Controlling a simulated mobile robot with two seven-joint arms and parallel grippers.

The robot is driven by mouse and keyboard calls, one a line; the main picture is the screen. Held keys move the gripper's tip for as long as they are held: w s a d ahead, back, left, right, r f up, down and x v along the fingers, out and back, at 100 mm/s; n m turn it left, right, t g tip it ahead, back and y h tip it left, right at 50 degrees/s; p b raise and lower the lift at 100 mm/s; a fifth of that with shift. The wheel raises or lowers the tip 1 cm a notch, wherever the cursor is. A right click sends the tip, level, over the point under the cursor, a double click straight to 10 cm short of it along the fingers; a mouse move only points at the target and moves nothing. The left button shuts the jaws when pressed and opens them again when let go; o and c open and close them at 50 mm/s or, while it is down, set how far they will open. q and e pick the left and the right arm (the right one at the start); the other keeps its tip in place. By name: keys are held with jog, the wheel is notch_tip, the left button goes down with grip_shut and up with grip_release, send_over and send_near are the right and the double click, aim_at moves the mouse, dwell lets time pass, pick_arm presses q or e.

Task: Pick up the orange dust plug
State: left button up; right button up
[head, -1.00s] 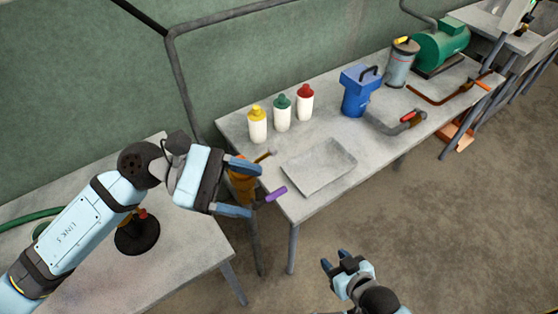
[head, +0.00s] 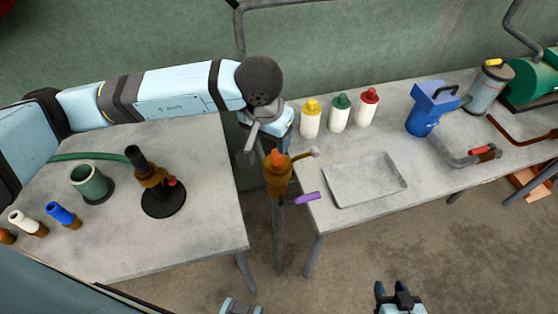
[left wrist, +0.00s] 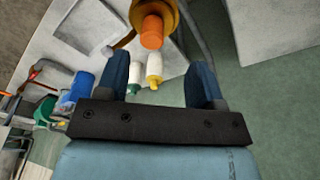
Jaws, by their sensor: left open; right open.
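The orange dust plug (head: 278,157) sits in the top of a brass-coloured valve fitting (head: 278,183) between the two tables. The fitting has a purple handle (head: 308,198) to its right. My left gripper (head: 262,138) is just above and behind the plug, partly hidden by its own wrist. In the left wrist view the plug (left wrist: 152,34) shows end-on beyond the open fingers (left wrist: 157,72), between their lines and not touched. My right gripper (head: 393,290) is open and empty at the bottom edge, over the floor.
The right table holds a grey tray (head: 366,182), three capped bottles (head: 338,118) and a blue container (head: 430,110). The left table holds a green cup (head: 92,184), a black-based stand (head: 163,202) and several small plugs (head: 62,216). A gap separates the tables.

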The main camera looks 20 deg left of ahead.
aim_at(277, 155)
pick_arm(q)
jog(key=shift+w+d+f, duration=0.1)
jog(key=shift+f, duration=0.55)
jog(key=shift+w+d+f, duration=0.1)
jog(key=shift+f, duration=0.5)
jog(key=f, duration=0.1)
jog(key=f+p, duration=0.1)
jog(key=f, duration=0.1)
jog(key=w+f, duration=0.1)
jog(key=f, duration=0.1)
jog(key=shift+d, duration=0.4)
jog(key=shift+c, duration=0.2)
jog(key=shift+r, duration=0.1)
grip_shut()
